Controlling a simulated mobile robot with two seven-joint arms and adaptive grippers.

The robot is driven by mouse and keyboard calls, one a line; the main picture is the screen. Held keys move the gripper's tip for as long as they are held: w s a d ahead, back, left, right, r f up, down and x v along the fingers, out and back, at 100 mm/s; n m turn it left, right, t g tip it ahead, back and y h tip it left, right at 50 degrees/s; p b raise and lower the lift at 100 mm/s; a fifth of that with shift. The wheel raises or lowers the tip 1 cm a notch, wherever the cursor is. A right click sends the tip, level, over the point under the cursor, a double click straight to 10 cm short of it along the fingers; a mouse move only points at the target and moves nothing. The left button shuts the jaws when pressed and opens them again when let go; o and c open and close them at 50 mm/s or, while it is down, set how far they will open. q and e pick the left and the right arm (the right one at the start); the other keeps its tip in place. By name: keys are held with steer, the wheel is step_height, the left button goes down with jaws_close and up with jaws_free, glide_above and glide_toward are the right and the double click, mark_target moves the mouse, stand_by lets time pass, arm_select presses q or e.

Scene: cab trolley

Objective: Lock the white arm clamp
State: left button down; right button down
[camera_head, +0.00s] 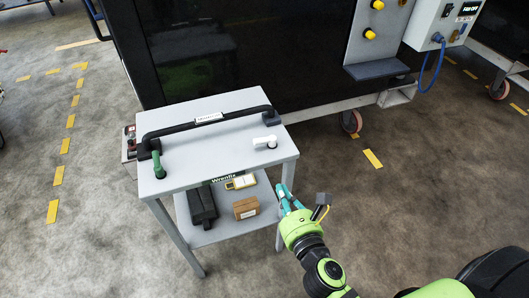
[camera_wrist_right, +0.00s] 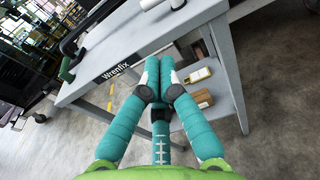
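The white arm clamp (camera_head: 266,142) sits on the right part of the trolley's grey top. Its arm lies low and points left. In the right wrist view, white parts of it (camera_wrist_right: 152,4) show at the top edge, cut off by the frame. My right gripper (camera_head: 288,197), with teal fingers, is low beside the trolley's right front leg, below the top and apart from the clamp. In the right wrist view its fingers (camera_wrist_right: 160,82) converge with nothing seen between them; how far they are open is unclear. My left gripper is out of view.
A dark cabinet stands behind. Floor at right is clear.

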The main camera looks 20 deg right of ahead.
mark_target(263, 158)
steer(key=w, duration=0.4)
steer(key=w+p, duration=0.1)
steer(key=w, duration=0.4)
steer(key=w+p, duration=0.1)
steer(key=w, duration=0.4)
steer(key=shift+f, duration=0.3)
steer(key=shift+a, duration=0.1)
steer(key=shift+a+m+h, duration=0.15)
steer(key=shift+m+h, duration=0.25)
steer(key=shift+h, duration=0.1)
steer(key=shift+w+a+m+h+b, duration=0.1)
steer(key=shift+w+m+h+b, duration=0.1)
steer(key=shift+m+h+b, duration=0.3)
